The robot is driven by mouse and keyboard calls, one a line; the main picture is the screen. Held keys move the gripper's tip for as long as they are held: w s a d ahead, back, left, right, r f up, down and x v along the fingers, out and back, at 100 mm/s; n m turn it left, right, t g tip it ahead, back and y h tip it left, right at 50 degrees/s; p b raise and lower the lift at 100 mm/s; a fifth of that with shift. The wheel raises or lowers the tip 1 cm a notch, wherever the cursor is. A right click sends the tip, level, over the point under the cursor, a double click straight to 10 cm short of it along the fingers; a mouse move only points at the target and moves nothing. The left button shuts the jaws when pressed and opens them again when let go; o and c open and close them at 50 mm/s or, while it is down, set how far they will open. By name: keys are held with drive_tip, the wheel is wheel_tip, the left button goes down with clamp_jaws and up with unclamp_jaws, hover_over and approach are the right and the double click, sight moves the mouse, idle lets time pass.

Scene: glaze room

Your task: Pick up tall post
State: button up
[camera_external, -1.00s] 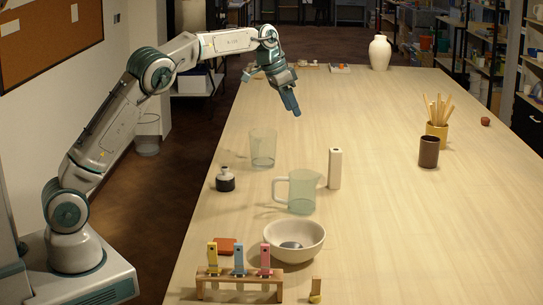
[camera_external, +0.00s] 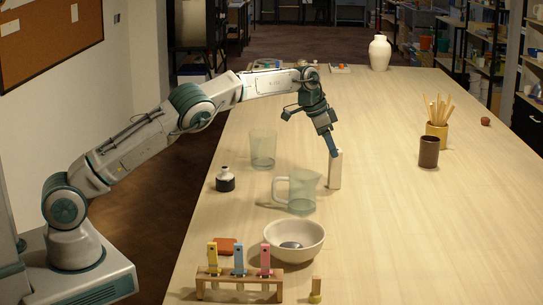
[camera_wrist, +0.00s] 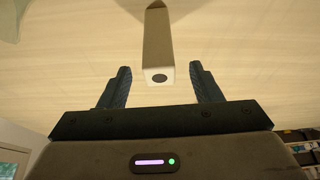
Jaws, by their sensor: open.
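The tall post (camera_external: 335,171) is a pale, square upright block standing on the table, just right of the glass jug. In the wrist view the post (camera_wrist: 158,45) shows its end face with a dark round spot, lying ahead of and between the two fingers. My gripper (camera_external: 333,153) is at the post's top in the external view, tilted down toward it. In the wrist view my gripper (camera_wrist: 160,88) is open, with a gap between each finger and the post. The fingers partly hide the post's top in the external view.
A glass jug (camera_external: 303,190) stands close left of the post. A clear beaker (camera_external: 262,148), a dark bottle (camera_external: 225,180) and a white bowl (camera_external: 294,240) stand nearby. A brown cup (camera_external: 429,152) is at the right. The table (camera_external: 430,230) is clear right of the post.

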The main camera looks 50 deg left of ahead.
sight(335, 160)
drive_tip(key=shift+s+p+x, duration=0.2)
drive_tip(key=shift+p+x, duration=0.55)
drive_tip(key=shift+x, duration=1.9)
drive_tip(key=c, duration=1.2)
